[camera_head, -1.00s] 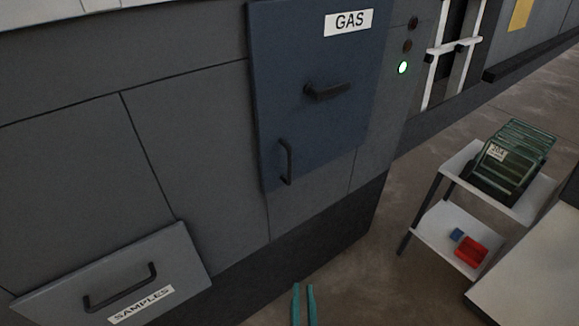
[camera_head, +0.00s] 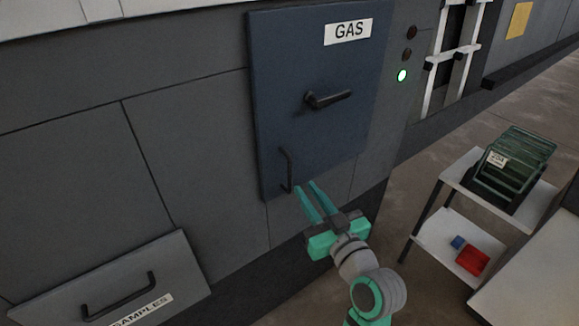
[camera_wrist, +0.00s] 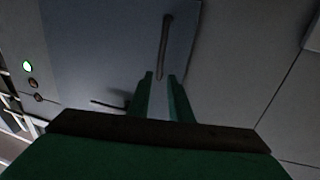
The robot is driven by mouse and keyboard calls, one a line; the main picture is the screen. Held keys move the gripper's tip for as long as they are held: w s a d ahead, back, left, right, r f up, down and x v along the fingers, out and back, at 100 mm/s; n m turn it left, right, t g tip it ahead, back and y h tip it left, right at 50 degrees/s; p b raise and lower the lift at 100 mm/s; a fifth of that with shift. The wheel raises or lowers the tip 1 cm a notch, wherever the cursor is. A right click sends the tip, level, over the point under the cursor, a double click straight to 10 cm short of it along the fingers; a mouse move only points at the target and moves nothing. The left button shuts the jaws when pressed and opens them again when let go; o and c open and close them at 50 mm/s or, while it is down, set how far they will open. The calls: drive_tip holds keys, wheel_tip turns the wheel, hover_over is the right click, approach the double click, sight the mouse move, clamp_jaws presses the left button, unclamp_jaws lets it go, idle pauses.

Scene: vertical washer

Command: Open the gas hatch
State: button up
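The gas hatch (camera_head: 312,145) is a blue panel labelled GAS, and it looks closed against the grey machine front. A dark lever handle (camera_head: 328,99) at its middle points right, nearly level. A dark bar handle (camera_head: 287,170) stands upright near its lower left edge. My gripper (camera_head: 306,187) has its two green fingers apart, pointing up at the bar handle's lower end, just right of it. In the wrist view the bar handle (camera_wrist: 165,45) lies ahead, roughly in line with the gap between the fingers. I cannot tell whether the fingers touch it.
A sample drawer (camera_head: 115,290) with a bar handle is at the lower left. Indicator lamps (camera_head: 402,75), one lit green, are right of the hatch. A white cart (camera_head: 459,182) with a green rack and small red and blue boxes stands on the right.

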sight(291, 168)
drive_tip(key=x, duration=1)
drive_tip(key=shift+w+a, duration=0.15)
drive_tip(key=shift+w, duration=0.2)
drive_tip(key=shift+c, duration=0.4)
clamp_jaws()
